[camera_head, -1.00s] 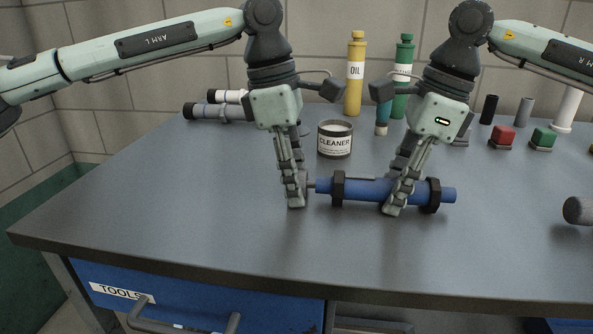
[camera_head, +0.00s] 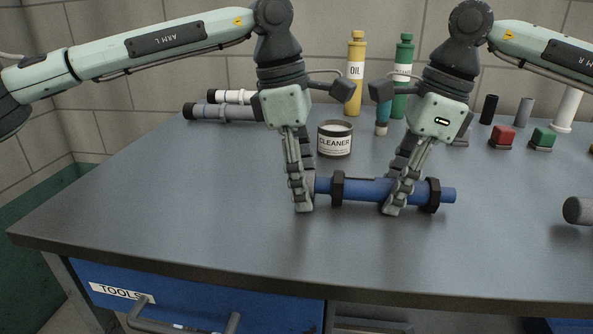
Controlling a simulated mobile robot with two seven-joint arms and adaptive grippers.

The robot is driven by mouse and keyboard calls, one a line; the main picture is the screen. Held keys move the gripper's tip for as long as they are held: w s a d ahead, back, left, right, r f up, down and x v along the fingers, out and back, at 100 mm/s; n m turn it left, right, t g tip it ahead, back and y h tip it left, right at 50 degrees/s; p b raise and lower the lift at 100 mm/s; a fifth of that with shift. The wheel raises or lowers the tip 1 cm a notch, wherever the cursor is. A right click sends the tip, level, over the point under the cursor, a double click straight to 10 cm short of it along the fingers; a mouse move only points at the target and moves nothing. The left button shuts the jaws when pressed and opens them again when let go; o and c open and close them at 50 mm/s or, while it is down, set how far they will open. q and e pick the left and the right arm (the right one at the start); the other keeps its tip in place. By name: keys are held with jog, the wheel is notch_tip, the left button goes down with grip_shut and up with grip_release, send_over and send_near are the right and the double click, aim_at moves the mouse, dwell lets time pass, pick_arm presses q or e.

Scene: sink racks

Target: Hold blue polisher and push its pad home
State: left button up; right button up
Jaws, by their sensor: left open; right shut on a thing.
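The blue polisher (camera_head: 366,190) lies level on the bench, a blue cylinder with a black collar near each end. My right gripper (camera_head: 392,210) is shut on its body between the collars. My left gripper (camera_head: 304,208) is open at the polisher's left end, its fingers pointing down and appearing to touch or nearly touch that end. The pad itself cannot be made out; the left fingers hide the polisher's left tip.
A cleaner tin (camera_head: 335,140) stands behind the polisher. A yellow oil bottle (camera_head: 355,75) and a green bottle (camera_head: 403,80) stand at the back. Red (camera_head: 502,137) and green (camera_head: 543,138) blocks sit at right. The front and left bench top (camera_head: 180,210) is clear.

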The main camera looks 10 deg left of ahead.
aim_at(312, 172)
pick_arm(q)
jog(key=shift+r, duration=3.5)
pick_arm(e)
jog(key=o, duration=1.1)
jog(key=shift+o, duration=0.2)
jog(key=shift+r, duration=0.1)
